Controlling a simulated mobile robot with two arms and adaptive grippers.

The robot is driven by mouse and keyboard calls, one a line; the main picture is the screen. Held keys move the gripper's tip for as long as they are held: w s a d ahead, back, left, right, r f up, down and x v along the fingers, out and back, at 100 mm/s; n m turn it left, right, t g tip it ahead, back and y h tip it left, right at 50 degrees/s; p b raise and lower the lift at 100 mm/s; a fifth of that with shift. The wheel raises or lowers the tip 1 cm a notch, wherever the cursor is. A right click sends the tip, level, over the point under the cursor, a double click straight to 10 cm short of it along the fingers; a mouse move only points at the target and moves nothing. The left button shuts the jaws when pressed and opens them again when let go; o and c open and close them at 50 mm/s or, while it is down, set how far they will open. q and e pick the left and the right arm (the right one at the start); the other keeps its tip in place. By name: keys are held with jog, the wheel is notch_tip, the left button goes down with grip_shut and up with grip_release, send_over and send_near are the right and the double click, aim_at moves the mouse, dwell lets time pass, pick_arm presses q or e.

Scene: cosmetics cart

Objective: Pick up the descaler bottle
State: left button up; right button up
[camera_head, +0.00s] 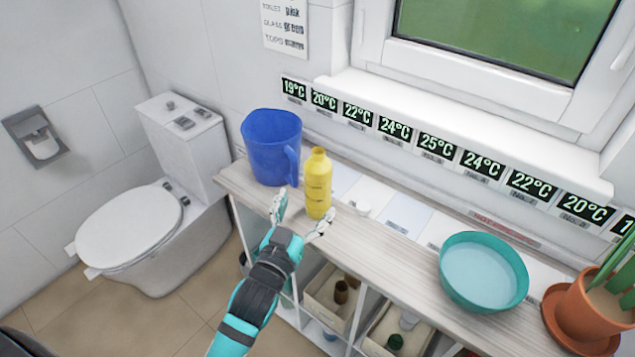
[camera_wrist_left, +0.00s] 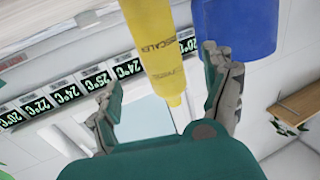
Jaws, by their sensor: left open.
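The yellow descaler bottle (camera_head: 318,182) stands upright on the wooden counter, just right of the blue jug. In the left wrist view the bottle (camera_wrist_left: 158,45) appears upside down, with part of a "DESCALER" label showing, in the gap between the fingers. My left gripper (camera_head: 300,214) is open and empty at the counter's front edge, its fingers spread toward the bottle. Its two fingers also show in the left wrist view (camera_wrist_left: 165,85). I cannot tell whether either finger touches the bottle. My right gripper is not in view.
The blue jug (camera_head: 270,150) stands close on the left of the bottle; its handle faces the bottle. A teal bowl (camera_head: 482,272) and a potted plant (camera_head: 590,310) stand farther right. Open bins (camera_head: 330,300) sit below the counter.

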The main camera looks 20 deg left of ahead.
aim_at(313, 191)
pick_arm(q)
jog(key=w, duration=0.3)
jog(key=shift+d, duration=0.15)
jog(key=w, duration=0.1)
jog(key=w+p, duration=0.1)
jog(key=w, duration=0.2)
jog(key=shift+r+p, duration=0.25)
jog(key=shift+p, duration=0.15)
jog(key=shift+w+f, duration=0.15)
jog(key=shift+w, duration=0.45)
jog(key=shift+s, duration=0.1)
jog(key=shift+c, duration=0.9)
jog(key=c, duration=1.4)
jog(key=shift+c, duration=0.2)
jog(key=shift+r, duration=0.2)
